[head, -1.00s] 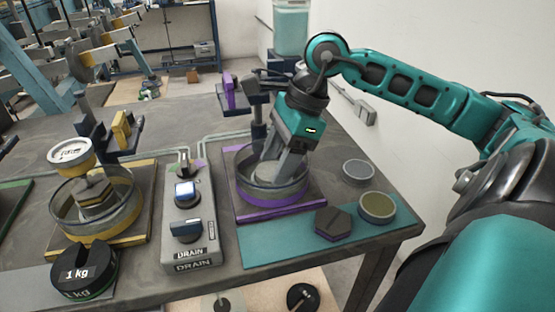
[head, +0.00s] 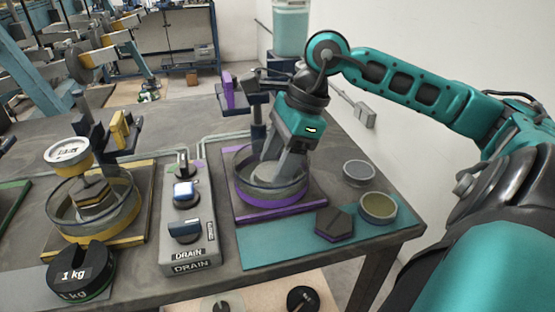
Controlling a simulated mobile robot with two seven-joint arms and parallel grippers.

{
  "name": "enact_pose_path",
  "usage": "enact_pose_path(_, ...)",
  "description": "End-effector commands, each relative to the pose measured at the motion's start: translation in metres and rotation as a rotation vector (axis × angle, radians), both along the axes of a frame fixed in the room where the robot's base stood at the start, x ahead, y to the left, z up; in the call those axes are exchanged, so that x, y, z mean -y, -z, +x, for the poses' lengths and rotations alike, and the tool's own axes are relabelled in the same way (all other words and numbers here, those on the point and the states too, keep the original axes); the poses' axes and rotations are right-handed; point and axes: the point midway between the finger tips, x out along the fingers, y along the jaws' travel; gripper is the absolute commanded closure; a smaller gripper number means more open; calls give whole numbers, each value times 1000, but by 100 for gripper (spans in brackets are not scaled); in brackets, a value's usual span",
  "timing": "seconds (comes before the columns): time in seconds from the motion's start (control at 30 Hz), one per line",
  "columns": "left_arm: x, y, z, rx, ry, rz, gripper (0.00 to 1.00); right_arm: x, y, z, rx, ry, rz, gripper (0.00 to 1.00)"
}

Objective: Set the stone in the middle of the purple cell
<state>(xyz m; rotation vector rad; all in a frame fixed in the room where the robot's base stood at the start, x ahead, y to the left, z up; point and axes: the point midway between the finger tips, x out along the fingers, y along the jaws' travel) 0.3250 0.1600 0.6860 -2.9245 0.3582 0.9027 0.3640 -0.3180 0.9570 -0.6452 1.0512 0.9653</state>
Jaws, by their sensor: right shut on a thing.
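The purple cell (head: 275,200) is a round clear-walled dish with a purple band, standing on a purple-edged plate. My right gripper (head: 280,168) reaches down into it from above, its fingers inside the rim. It is shut on the stone (head: 266,173), a grey, low rounded piece partly hidden by the fingers and the dish wall. The stone is near the middle of the cell. I cannot tell whether it touches the floor of the dish. My left gripper is not in view.
A teal mat (head: 270,250) in front holds a dark hexagonal block (head: 334,224) and a small round dish (head: 377,207). Another round dish (head: 359,172) stands behind. Left are a grey DRAIN box (head: 188,245), a yellow cell (head: 115,232) and a 1 kg weight (head: 80,272).

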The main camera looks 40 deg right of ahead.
Motion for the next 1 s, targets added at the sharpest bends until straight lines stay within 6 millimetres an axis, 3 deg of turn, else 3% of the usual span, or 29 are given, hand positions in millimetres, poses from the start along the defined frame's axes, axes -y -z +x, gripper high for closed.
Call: enact_pose_path(1.0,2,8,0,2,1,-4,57,0,8,-1,-6,-1,0,73)
